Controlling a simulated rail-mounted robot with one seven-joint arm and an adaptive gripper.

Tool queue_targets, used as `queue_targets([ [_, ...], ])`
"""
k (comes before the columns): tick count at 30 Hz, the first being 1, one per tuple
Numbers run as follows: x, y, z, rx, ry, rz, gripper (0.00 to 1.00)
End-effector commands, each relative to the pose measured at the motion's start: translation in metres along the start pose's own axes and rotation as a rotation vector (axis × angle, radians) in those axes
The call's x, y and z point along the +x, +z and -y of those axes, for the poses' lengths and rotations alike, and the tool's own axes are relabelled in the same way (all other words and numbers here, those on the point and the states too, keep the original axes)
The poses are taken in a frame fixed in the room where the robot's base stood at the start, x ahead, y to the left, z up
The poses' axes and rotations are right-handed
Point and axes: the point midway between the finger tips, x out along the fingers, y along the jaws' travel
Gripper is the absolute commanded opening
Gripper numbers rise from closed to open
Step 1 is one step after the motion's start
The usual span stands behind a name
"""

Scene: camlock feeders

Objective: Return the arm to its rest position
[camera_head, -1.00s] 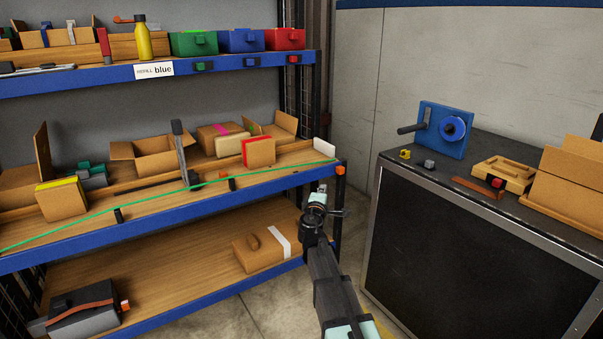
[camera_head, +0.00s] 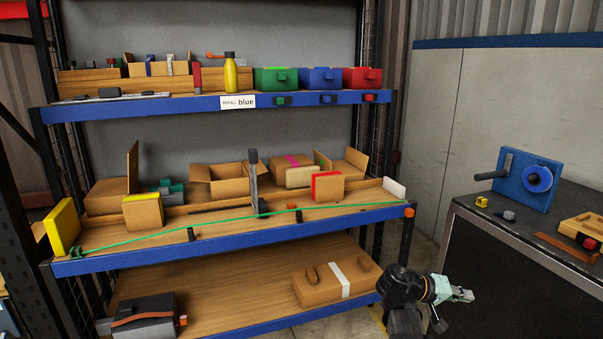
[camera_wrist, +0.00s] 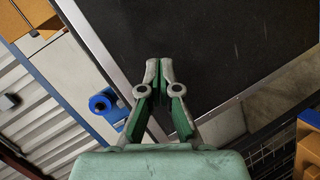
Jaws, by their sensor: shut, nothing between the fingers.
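My gripper (camera_head: 462,295) is at the lower right of the head view, in front of the shelf's right end and left of the dark workbench. It points to the right and holds nothing. In the wrist view my gripper (camera_wrist: 159,66) has its fingertips close together, with the dark face of the bench (camera_wrist: 200,40) behind them. The fingers touch no object that I can see.
The blue-edged shelf rack (camera_head: 240,240) holds several boxes and coloured bins. A carton with a white stripe (camera_head: 337,280) lies on its bottom shelf, left of my arm. The workbench (camera_head: 500,250) carries a blue reel fixture (camera_head: 527,180). A floor gap shows between rack and bench.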

Motion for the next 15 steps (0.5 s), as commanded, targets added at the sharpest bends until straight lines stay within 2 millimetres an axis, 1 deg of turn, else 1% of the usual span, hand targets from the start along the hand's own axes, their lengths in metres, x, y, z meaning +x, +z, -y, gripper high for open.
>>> queue_targets([
  [1,0.001,0.018,-0.006,0.022,-0.003,0.049,0.00],
  [6,0.000,0.068,-0.021,0.083,-0.013,0.209,0.00],
  [12,-0.006,0.119,-0.035,0.140,-0.024,0.369,0.00],
  [15,-0.009,0.141,-0.042,0.163,-0.029,0.436,0.00],
])
